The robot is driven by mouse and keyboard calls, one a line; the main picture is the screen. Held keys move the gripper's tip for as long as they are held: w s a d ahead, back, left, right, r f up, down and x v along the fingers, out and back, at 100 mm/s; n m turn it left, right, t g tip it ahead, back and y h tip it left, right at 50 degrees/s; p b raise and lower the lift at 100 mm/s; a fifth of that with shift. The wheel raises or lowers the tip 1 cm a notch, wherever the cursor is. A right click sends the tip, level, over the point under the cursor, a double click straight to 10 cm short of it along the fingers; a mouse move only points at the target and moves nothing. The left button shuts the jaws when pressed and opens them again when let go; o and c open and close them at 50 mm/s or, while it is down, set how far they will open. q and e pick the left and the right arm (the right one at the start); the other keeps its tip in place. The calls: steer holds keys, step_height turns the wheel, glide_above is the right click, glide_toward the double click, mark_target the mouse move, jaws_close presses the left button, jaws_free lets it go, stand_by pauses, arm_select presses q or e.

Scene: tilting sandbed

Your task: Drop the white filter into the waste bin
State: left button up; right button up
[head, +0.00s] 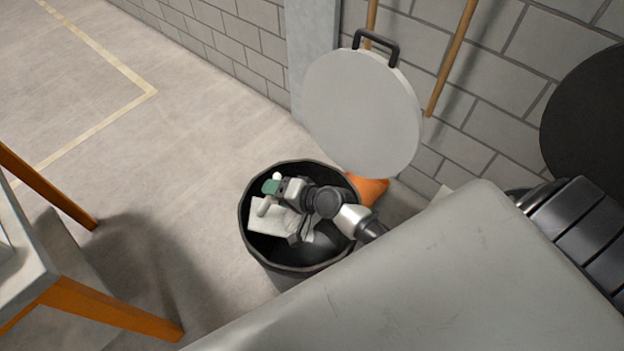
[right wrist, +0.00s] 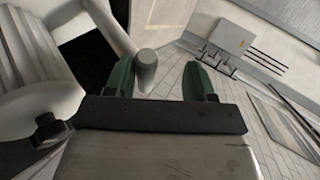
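The waste bin (head: 245,226) is a round black bin standing open on the floor in the head view. My right gripper (head: 269,188) is over its mouth, pointing left. The right wrist view shows its green fingers (right wrist: 160,80) spread apart. The arm hides part of the bin's contents. My left gripper is not in view.
A round grey lid (head: 362,112) with a black handle stands behind the bin. An orange object (head: 368,189) lies beside the rim. Wooden poles (head: 452,58) lean on the block wall. A table with orange legs (head: 115,314) is at left; open floor lies between.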

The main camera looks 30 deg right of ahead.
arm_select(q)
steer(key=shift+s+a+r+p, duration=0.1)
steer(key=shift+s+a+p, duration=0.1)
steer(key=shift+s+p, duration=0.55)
arm_select(e)
steer(key=v, duration=1.1)
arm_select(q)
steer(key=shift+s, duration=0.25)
arm_select(e)
steer(key=shift+f, duration=0.1)
